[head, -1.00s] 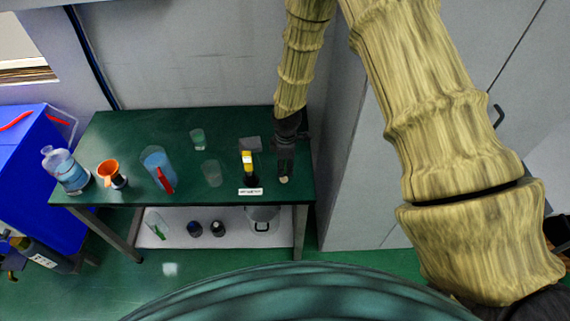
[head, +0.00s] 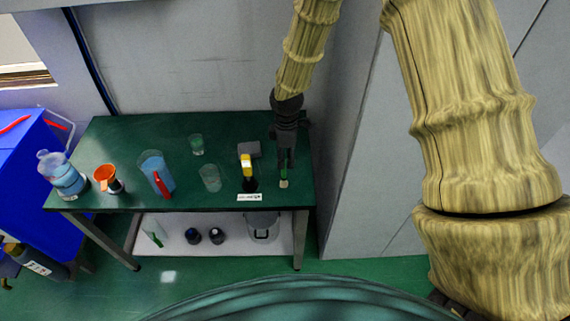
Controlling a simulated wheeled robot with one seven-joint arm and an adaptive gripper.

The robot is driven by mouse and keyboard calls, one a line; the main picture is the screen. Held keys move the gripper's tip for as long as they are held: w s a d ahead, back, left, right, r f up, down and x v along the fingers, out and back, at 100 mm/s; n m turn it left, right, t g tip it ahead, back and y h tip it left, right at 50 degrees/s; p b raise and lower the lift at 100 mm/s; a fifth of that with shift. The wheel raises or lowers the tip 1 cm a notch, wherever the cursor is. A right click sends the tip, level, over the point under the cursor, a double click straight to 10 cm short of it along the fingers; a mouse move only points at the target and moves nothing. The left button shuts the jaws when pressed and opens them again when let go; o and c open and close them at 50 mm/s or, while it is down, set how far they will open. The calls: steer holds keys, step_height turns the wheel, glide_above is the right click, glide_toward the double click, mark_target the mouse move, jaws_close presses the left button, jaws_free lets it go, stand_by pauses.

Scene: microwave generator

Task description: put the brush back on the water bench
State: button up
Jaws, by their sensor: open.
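The brush (head: 284,178) is small, with a green part and a pale end, at the right end of the dark green water bench (head: 130,135). My gripper (head: 286,163) points down over it with its fingers open. The brush shows between and just below the fingertips, and its upper part is hidden by them. It appears to rest on the bench top, though it is too small to tell whether a finger touches it.
Clear cups, a blue-filled jug (head: 155,172), an orange funnel (head: 105,176) and a water bottle (head: 62,173) stand farther left. A grey cabinet (head: 375,190) rises to the right.

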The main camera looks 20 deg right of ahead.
steer(key=shift+r+b, duration=0.7)
steer(key=shift+r, duration=1.9)
